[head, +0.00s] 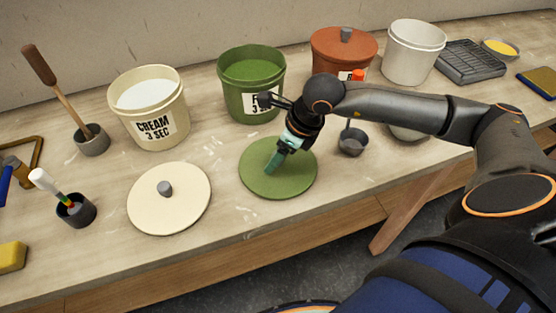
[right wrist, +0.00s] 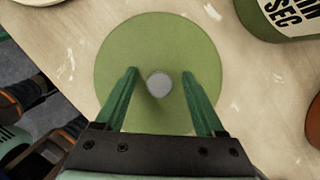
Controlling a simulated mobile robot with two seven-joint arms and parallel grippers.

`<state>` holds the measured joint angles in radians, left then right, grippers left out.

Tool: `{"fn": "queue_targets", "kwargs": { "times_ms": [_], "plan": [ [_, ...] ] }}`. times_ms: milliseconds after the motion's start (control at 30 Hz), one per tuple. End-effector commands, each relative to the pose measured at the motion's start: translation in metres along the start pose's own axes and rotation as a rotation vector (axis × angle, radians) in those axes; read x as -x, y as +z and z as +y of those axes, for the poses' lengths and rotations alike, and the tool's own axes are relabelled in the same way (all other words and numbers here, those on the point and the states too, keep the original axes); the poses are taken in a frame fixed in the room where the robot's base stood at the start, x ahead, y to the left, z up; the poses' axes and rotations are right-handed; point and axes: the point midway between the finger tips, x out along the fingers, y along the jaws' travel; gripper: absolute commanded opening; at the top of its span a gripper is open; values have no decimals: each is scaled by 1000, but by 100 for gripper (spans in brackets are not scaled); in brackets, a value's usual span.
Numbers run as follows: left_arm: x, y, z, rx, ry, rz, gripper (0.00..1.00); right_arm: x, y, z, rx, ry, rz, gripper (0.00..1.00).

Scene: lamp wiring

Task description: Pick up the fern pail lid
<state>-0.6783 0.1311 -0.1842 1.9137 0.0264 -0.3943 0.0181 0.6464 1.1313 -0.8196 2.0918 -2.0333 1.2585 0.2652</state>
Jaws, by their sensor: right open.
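The fern pail lid (head: 253,180) is a flat green disc lying on the bench in front of the green pail (head: 250,85). In the right wrist view the lid (right wrist: 150,50) has a grey round knob (right wrist: 159,84) at its middle. My right gripper (head: 272,166) is over the lid and points down at it. In the right wrist view its two green fingers (right wrist: 160,78) are apart, one on each side of the knob. I cannot tell whether they touch the lid. The knob is hidden behind the gripper in the head view. My left gripper is not in view.
A cream lid (head: 150,205) with a grey knob lies left of the green lid, and the cream pail (head: 165,127) stands behind it. A small dark cup (head: 353,146) is close on the right. A terracotta pail (head: 328,55) and a white pail (head: 405,65) stand behind.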

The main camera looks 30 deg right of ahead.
Motion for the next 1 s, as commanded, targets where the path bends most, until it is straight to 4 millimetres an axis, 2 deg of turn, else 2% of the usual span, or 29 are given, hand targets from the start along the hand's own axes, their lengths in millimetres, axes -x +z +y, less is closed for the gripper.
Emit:
{"fn": "queue_targets", "kwargs": {
  "times_ms": [100, 733, 1000],
  "plan": [
    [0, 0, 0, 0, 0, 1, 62, 0, 0, 0, 0, 0, 0, 71],
    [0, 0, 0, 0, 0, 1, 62, 1, 0, 0, 0, 0, 0, 0],
    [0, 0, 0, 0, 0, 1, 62, 1, 0, 0, 0, 0, -1, 0]
  ]
}}
